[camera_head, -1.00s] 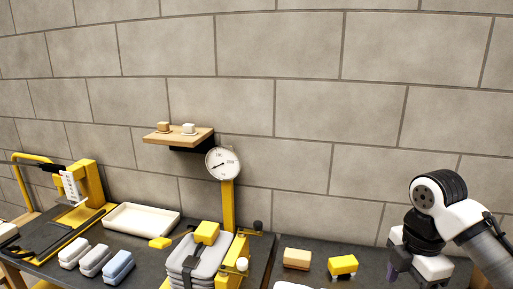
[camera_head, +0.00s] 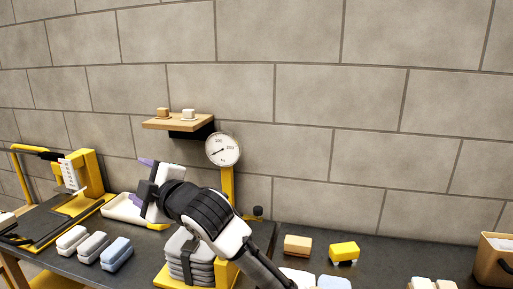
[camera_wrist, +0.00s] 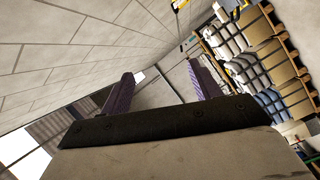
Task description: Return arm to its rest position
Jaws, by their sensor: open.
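My gripper (camera_head: 141,180) is in the left middle of the head view, raised above the bench and pointing left. Its two purple fingers stand apart with nothing between them. My arm reaches up to it from the bottom of the picture. In the wrist view, my gripper (camera_wrist: 162,85) also shows both fingers spread, with no object between them. The gripper hides part of the white tray (camera_head: 120,210), and the arm hides part of the grey stack (camera_head: 180,247).
The dial gauge (camera_head: 223,150) on its yellow post and the wooden shelf (camera_head: 178,123) stand close behind my arm. A yellow-framed machine (camera_head: 88,175) is at left. Several blocks and a cardboard box (camera_head: 495,262) are at right. The space above the right bench is clear.

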